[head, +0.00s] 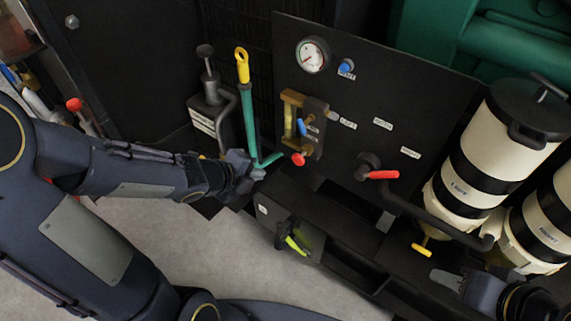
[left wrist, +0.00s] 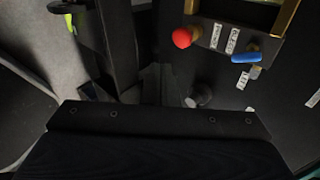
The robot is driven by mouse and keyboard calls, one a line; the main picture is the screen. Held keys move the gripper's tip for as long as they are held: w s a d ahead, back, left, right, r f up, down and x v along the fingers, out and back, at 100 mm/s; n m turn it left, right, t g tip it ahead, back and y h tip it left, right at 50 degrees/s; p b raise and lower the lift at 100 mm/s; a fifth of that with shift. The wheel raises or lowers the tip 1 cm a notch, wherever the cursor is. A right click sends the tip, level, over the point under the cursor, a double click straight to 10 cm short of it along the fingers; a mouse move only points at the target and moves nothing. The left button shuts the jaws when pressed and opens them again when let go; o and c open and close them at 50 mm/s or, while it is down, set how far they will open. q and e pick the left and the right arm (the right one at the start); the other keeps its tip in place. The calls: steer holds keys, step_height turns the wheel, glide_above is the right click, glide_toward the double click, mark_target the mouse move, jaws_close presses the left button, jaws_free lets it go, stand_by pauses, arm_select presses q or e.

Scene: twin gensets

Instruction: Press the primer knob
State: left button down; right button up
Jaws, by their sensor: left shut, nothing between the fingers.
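A black round-topped plunger (head: 205,52) stands upright on a grey pump body with white labels, left of the panel. It may be the primer knob, but I cannot read its labels. My left gripper (head: 254,172) is shut and empty, below and right of the pump body, near the foot of the green lever. In the left wrist view a dark grey round knob (left wrist: 200,97) shows just beyond the gripper's dark body; I cannot tell which knob it is. My right gripper (head: 450,281) is at the lower right, partly cut off; its opening is unclear.
The black panel (head: 400,100) carries a gauge (head: 313,55), a blue knob (head: 347,66), a red ball (head: 298,159) and a red-handled valve (head: 382,175). A green lever (head: 248,125) stands close by my left gripper. Striped canisters (head: 500,150) crowd the right.

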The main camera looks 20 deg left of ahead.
arm_select(q)
steer(key=b, duration=0.6)
glide_toward(295, 158)
steer(key=s+f+x, duration=0.1)
steer(key=x, duration=0.6)
steer(key=shift+f, duration=0.2)
steer(key=shift+w+d, duration=0.15)
steer(key=shift+w, duration=0.25)
steer(key=shift+w+d, duration=0.25)
steer(key=shift+w, duration=0.55)
steer(key=shift+s, duration=0.1)
